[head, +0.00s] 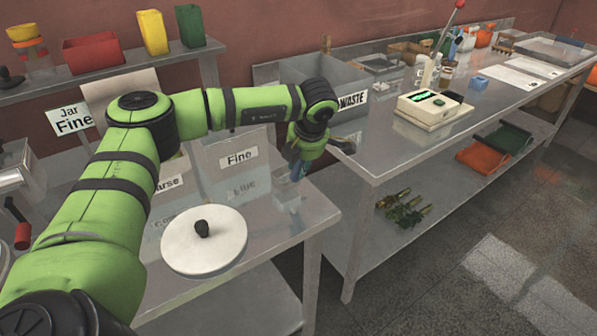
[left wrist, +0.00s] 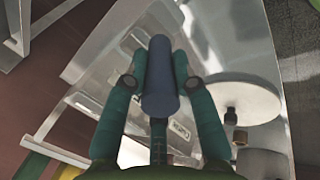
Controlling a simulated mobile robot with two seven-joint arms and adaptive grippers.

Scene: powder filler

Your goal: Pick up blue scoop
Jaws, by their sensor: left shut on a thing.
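My left gripper (head: 297,162) is over the metal table near its right corner in the head view, beside the bin labelled Fine. In the head view only a small bluish part of the scoop (head: 299,172) shows below the fingers. I cannot tell how far it is above the table. My right gripper is not in view.
A round white lid with a black knob (head: 227,246) lies at the table's front. The Fine bin (head: 238,170) stands behind it. A grey WASTE bin (head: 322,73) and a scale (head: 433,109) stand on the bench to the right. The right aisle floor is clear.

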